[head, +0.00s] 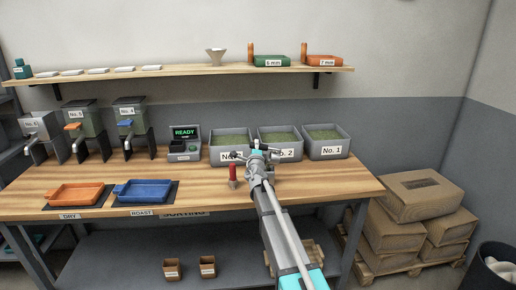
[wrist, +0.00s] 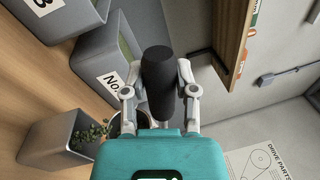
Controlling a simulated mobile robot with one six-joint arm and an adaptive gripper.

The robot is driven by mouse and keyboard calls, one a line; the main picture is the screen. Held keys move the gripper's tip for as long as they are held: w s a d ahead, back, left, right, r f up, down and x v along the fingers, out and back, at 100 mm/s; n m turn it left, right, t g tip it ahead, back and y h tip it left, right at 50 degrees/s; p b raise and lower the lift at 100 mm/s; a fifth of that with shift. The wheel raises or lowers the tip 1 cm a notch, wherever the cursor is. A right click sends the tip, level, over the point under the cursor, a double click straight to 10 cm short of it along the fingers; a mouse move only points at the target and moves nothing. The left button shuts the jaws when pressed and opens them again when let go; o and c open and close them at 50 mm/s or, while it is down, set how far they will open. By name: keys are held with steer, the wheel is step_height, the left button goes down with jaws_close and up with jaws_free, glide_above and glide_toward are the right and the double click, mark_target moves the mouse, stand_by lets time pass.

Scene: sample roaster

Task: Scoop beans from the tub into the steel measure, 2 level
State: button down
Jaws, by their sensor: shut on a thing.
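My gripper (head: 257,158) reaches over the workbench in front of tub No. 2. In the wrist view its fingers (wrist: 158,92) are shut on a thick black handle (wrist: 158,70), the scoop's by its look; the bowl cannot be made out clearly. Tub No. 3 (head: 215,156), tub No. 2 (head: 292,155) and tub No. 1 (head: 327,153) hold green beans along the back of the bench.
A red-handled tool (head: 232,173) stands left of my gripper. A scale reading READY (head: 185,140) stands left of the tubs. An orange tray (head: 76,195) and a blue tray (head: 146,192) lie at the front left. A shelf (head: 180,72) runs above. The right bench end is clear.

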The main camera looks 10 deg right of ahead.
steer(key=a+f+n+y+b, duration=0.2)
steer(key=a+f+n+b, duration=0.2)
steer(key=n, duration=0.5)
steer(key=shift+f+b, duration=1)
steer(key=shift+f, duration=0.35)
steer(key=shift+w+n, duration=0.1)
steer(key=shift+n, duration=0.2)
steer(key=shift+r, duration=0.1)
stand_by(0.5)
step_height(320, 180, up, 3)
steer(key=p, duration=0.3)
stand_by(0.7)
